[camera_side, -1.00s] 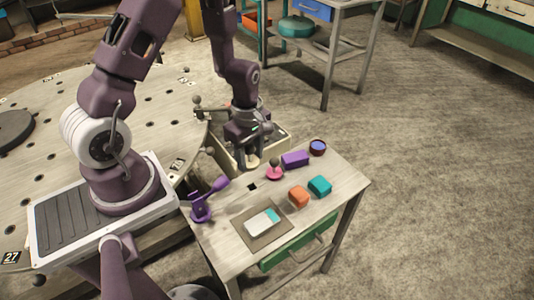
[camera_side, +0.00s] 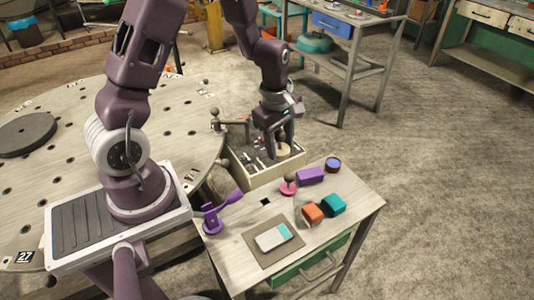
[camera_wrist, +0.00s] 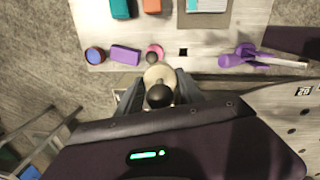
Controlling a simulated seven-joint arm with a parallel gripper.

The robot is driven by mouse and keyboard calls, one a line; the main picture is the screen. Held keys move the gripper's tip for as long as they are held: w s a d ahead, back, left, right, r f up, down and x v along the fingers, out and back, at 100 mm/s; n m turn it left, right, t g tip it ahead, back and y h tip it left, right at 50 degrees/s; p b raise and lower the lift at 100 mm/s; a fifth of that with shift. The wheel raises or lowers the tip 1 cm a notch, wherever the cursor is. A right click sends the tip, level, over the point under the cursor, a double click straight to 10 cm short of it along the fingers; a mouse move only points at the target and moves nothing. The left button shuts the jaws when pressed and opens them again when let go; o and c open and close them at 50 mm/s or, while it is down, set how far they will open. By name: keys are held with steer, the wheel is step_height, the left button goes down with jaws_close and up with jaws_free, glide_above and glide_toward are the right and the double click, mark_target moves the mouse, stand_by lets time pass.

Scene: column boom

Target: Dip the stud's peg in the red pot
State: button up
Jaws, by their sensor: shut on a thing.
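My gripper (camera_side: 282,147) is shut on a pale, round-bodied stud (camera_side: 283,150), held above the open box beside the small table. In the wrist view the stud (camera_wrist: 160,74) sits between the fingers with a dark ball knob (camera_wrist: 160,95) toward the camera. Its peg is hidden beneath it. A small round pot with a reddish wall and a blue inside (camera_side: 333,164) stands at the table's far right corner, apart from the gripper. It also shows in the wrist view (camera_wrist: 95,55), left of the stud.
A pink-based knob (camera_side: 288,186) and purple block (camera_side: 310,176) stand near the pot. Orange (camera_side: 312,213) and teal (camera_side: 333,205) blocks, a purple lever stand (camera_side: 212,222) and a mat (camera_side: 260,252) share the table. The box (camera_side: 262,178) holds loose parts.

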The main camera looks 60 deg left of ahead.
steer(key=w+t, duration=0.3)
steer(key=w, duration=1.6)
steer(key=shift+w+d+f, duration=0.1)
steer(key=shift+d+f, duration=0.05)
steer(key=shift+f, duration=2.55)
steer(key=shift+d+f, duration=0.1)
steer(key=shift+f, duration=2.6)
steer(key=shift+f, duration=0.7)
step_height(320, 180, up, 7)
